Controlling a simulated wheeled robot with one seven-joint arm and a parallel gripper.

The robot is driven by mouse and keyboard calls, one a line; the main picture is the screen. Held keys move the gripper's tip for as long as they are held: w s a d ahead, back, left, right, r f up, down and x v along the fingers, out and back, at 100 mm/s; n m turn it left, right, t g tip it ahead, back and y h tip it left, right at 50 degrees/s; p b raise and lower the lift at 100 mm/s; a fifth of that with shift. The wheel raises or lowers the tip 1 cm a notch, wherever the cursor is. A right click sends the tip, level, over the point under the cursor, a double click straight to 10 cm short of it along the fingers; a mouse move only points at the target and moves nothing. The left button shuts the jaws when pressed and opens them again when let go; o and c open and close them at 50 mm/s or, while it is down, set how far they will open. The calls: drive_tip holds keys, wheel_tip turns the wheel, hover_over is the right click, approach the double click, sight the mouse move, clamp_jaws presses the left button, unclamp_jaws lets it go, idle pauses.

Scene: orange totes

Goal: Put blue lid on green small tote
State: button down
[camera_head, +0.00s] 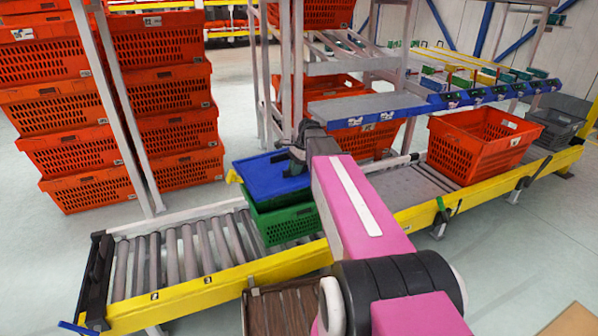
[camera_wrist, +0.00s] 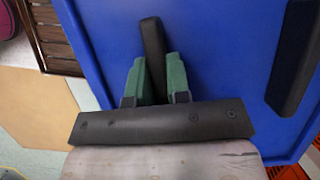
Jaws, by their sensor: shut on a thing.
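The blue lid (camera_head: 262,178) is directly over the green small tote (camera_head: 284,222), which stands on the roller conveyor. The lid covers most of the tote's top; I cannot tell whether it touches the rim. My gripper (camera_head: 294,160) is at the lid's right side, partly hidden by my pink arm. In the wrist view the blue lid (camera_wrist: 225,60) fills most of the picture. My gripper's green fingertips (camera_wrist: 154,76) are closed around a black handle (camera_wrist: 152,42) on the lid. A second black handle (camera_wrist: 300,55) shows at the right edge. The tote's inside is hidden.
The conveyor has yellow side rails (camera_head: 215,287) and bare rollers (camera_head: 165,255) to the left. A large orange tote (camera_head: 478,150) and a grey tote (camera_head: 556,128) stand further right on it. Stacked orange totes (camera_head: 75,150) are behind left. A grey and blue shelf (camera_head: 370,108) is behind.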

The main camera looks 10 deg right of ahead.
drive_tip(key=shift+w+d+f+m, duration=0.15)
drive_tip(key=shift+w+f+m, duration=0.1)
drive_tip(key=shift+w+f, duration=0.3)
drive_tip(key=shift+w+d+f+m, duration=0.1)
drive_tip(key=shift+w+f+m, duration=0.2)
drive_tip(key=shift+f, duration=0.35)
wheel_tip(320, 180, down, 7)
drive_tip(key=shift+f, duration=0.2)
drive_tip(key=shift+f, duration=0.3)
idle(0.6)
drive_tip(key=c, duration=1)
unclamp_jaws()
drive_tip(key=shift+s+f, duration=0.1)
